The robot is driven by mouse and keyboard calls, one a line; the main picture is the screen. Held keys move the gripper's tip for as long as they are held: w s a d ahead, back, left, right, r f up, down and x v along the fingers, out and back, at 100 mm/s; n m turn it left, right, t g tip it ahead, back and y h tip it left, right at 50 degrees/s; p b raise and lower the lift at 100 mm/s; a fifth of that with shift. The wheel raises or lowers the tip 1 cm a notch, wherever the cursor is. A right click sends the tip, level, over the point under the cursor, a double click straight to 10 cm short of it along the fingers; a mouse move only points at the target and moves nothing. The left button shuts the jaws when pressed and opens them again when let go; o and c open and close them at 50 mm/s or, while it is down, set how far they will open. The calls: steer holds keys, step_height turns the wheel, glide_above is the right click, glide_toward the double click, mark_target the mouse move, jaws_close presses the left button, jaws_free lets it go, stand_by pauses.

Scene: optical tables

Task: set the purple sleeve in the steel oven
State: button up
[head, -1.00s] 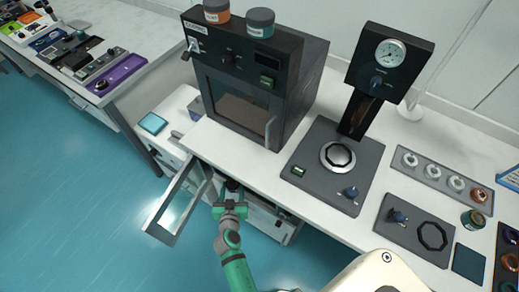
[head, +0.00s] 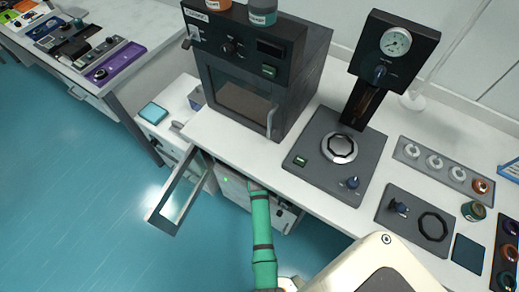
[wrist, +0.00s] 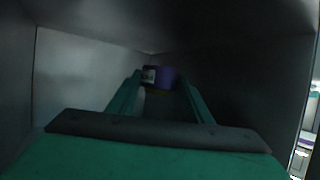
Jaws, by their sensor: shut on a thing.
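The purple sleeve (wrist: 166,77) shows in the wrist view between the tips of my gripper (wrist: 162,82), which is shut on it. A pale label shows on the sleeve's left side. My gripper and the sleeve are inside a dim grey chamber, the steel oven's inside (wrist: 85,75). I cannot tell whether the sleeve touches the floor of it. In the head view the steel oven (head: 236,189) stands under the bench with its windowed door (head: 163,218) swung open to the left. My green arm reaches into it; gripper and sleeve are hidden there by the bench.
A dark oven (head: 245,75) with a closed door stands on the bench (head: 230,140) above. A gauge press (head: 335,175) is to its right. The open door stands left of my arm. A low white cabinet (head: 180,100) stands beyond it. The blue floor (head: 80,200) is clear.

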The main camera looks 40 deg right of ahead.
steer(key=f, duration=0.1)
steer(key=d+f, duration=0.1)
steer(key=f, duration=0.1)
steer(key=shift+w, duration=0.15)
step_height(320, 180, down, 3)
steer(key=shift+a+f, duration=0.1)
steer(key=shift+f, duration=0.05)
steer(key=shift+w+d+f, duration=0.1)
steer(key=shift+d+f, duration=0.1)
steer(key=shift+f, duration=0.1)
steer(key=shift+f, duration=0.15)
steer(key=o, duration=1.2)
steer(key=shift+c, duration=0.2)
steer(key=v, duration=1.1)
steer(key=shift+s+a+r, duration=0.1)
steer(key=shift+s+r, duration=0.1)
steer(key=shift+s, duration=0.05)
steer(key=shift+s+a+r, duration=0.1)
steer(key=shift+s+a, duration=0.05)
steer(key=shift+s, duration=0.05)
